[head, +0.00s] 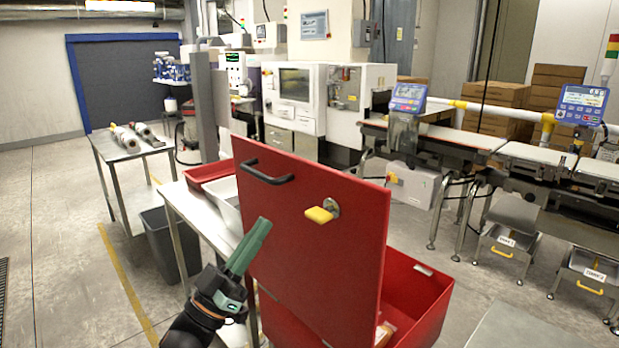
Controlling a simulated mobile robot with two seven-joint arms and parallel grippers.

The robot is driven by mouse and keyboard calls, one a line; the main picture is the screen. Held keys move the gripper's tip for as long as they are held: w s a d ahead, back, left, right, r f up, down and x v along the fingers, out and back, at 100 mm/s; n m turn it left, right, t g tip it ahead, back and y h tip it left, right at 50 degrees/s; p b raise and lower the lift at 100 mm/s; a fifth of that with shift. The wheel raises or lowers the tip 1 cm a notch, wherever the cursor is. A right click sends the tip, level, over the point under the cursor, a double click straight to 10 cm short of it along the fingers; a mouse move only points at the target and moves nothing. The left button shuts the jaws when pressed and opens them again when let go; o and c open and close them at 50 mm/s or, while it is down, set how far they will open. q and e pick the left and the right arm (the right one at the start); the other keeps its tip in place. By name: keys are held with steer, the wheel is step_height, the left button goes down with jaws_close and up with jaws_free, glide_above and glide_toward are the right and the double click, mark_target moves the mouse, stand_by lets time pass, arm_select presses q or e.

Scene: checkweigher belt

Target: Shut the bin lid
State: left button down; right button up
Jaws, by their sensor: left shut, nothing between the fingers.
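The red bin lid (330,255) stands raised, close to upright, in the middle of the head view. It has a black handle near its top left and a yellow key or latch (319,214) on its face. The open red bin (425,300) shows to the right of and below the lid, with some packages inside. The lid hides much of the bin. My left gripper (262,225) is shut and empty, pointing up in front of the lid's left part. I cannot tell whether it touches the lid. My right gripper is not in view.
A metal table (195,212) with a red tray (203,175) and a white tray stands behind the lid at left. A grey waste bin (160,235) is beside it. The conveyor (460,137) runs at back right.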

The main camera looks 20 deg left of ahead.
mark_target(308, 173)
arm_select(q)
steer(key=shift+m+h, duration=0.4)
steer(key=shift+h, duration=0.3)
steer(key=p+x, duration=0.1)
steer(key=x, duration=0.2)
steer(key=p+x, duration=0.1)
steer(key=x, duration=0.3)
steer(key=s+r+p+x, duration=0.1)
steer(key=x, duration=0.3)
steer(key=shift+a, duration=0.1)
steer(key=shift+w+d+f, duration=0.1)
steer(key=shift+w+d, duration=0.15)
steer(key=shift+w, duration=0.3)
steer(key=shift+w+d, duration=0.25)
steer(key=shift+w, duration=0.3)
steer(key=shift+w+d+f, duration=0.15)
steer(key=shift+w+d, duration=0.2)
steer(key=shift+w, duration=0.45)
